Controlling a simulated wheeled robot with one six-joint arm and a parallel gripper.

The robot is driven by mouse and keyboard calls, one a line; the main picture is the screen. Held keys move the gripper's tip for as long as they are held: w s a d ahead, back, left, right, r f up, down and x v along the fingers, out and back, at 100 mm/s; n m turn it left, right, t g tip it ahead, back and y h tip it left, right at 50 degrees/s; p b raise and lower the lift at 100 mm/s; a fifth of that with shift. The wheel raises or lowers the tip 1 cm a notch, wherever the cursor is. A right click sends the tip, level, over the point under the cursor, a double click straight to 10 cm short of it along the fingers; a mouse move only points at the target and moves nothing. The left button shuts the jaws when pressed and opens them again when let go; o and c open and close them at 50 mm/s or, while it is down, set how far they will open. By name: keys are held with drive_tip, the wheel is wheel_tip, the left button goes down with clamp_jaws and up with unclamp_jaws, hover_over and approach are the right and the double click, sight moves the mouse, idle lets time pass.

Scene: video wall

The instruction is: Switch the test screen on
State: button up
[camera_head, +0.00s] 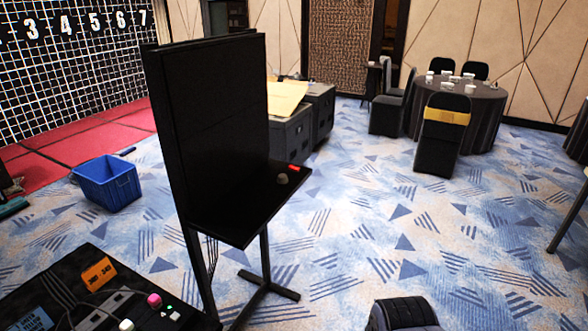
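A tall black screen panel (215,105), which looks like the test screen, stands upright on a black stand. Its face is dark. At the lower left, a black surface holds a pink knob (154,300), a white knob (126,325) and small white buttons (170,315); which of these serves the screen I cannot tell. My gripper's fingers do not show; only a dark rounded part is at the bottom edge.
The stand's foot (270,290) spreads on the patterned carpet. A blue crate (107,184) stands on the left, near the gridded video wall (65,65). Dark cases (290,137) stand behind the screen. A round table (480,105) with chairs is at the back right. The carpet right of the stand is clear.

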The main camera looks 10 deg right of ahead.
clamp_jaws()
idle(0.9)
